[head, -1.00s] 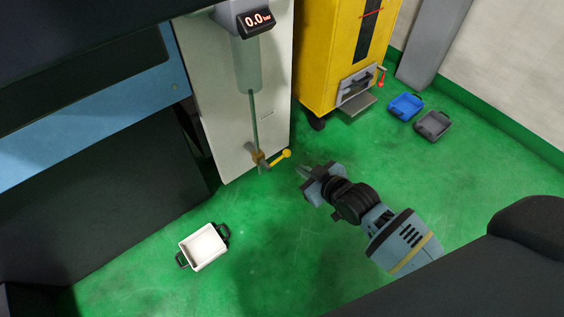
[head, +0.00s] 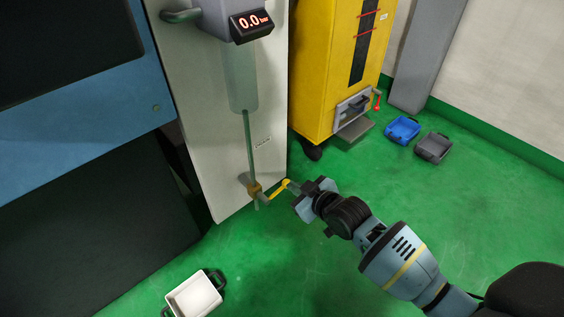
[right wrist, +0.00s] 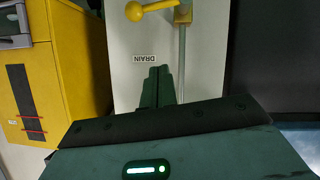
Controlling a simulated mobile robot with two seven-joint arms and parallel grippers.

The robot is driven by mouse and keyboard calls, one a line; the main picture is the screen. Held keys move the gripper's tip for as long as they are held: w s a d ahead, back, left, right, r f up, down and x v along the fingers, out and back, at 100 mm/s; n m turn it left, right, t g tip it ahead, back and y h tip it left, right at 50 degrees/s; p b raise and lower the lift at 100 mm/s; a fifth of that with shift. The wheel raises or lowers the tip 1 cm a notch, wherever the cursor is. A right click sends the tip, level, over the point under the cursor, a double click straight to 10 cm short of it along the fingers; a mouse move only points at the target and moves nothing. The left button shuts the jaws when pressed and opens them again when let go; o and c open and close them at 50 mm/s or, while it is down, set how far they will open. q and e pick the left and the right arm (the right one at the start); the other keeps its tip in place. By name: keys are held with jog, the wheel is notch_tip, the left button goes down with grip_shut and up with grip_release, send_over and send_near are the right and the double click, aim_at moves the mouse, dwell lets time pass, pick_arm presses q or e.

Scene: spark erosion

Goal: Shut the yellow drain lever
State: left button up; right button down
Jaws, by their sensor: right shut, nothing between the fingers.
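The yellow drain lever (head: 279,190) sticks out to the right from a brass valve (head: 254,190) on the thin vertical pipe, low on the white panel. It lies crosswise to the pipe. My right gripper (head: 291,187) is shut and empty, with its fingertips close to the lever's outer end in the head view. In the right wrist view, the lever's ball end (right wrist: 134,11) shows at the top, above and left of the shut fingers (right wrist: 158,85), with a gap in the picture. I cannot tell whether they touch. My left gripper is not in view.
The white panel (head: 215,150) carries a 0.0 bar display (head: 251,24) and a DRAIN label (right wrist: 143,58). A yellow cabinet (head: 315,75) stands behind to the right. A white tray (head: 194,296), a blue tray (head: 403,130) and a grey tray (head: 433,147) rest on green floor.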

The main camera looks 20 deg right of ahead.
jog(key=b, duration=0.4)
send_over(281, 188)
jog(key=s, duration=0.2)
notch_tip(281, 188, down, 4)
jog(key=shift+s+f+b, duration=0.15)
jog(key=shift+f+b, duration=1.1)
jog(key=shift+f, duration=0.5)
jog(key=shift+d+f+p, duration=0.2)
jog(key=shift+f, duration=0.3)
jog(key=shift+d+f+p, duration=0.15)
jog(key=shift+f, duration=0.3)
jog(key=shift+r, duration=0.1)
